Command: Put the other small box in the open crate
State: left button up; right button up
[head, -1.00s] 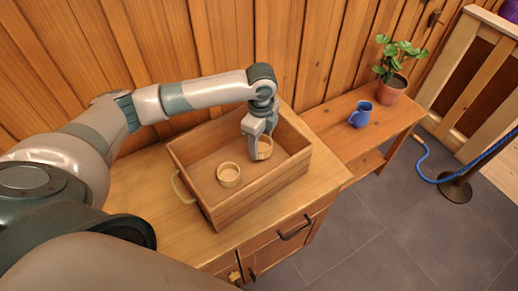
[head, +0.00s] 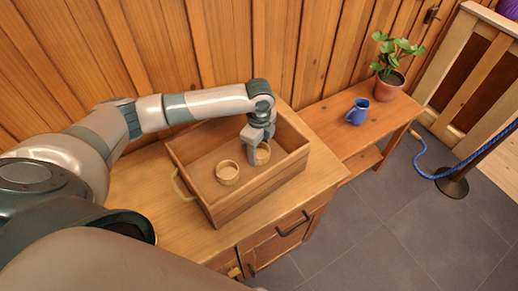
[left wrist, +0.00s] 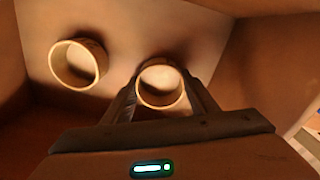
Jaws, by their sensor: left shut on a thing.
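The open crate (head: 258,188) is a wooden box with a rope handle, standing on the wooden cabinet. One small round box (head: 228,173), pale and open-topped, sits on the crate floor; it also shows at upper left in the left wrist view (left wrist: 77,65). The other small box (head: 263,154) is inside the crate, to the right of the first and apart from it. My left gripper (head: 256,154) reaches down into the crate and is shut on this box, which shows between the fingers in the left wrist view (left wrist: 161,86). The right gripper is not in view.
The crate walls stand close around my left gripper. A lower wooden bench to the right holds a blue jug (head: 358,111) and a potted plant (head: 389,84). The cabinet top (head: 135,190) is bare left of the crate. A wooden wall stands behind.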

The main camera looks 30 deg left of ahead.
aim_at(259, 156)
pick_arm(q)
jog(key=shift+f, duration=0.15)
jog(key=o, duration=1)
jog(key=shift+r+b, duration=1.7)
jog(key=shift+r, duration=4.5)
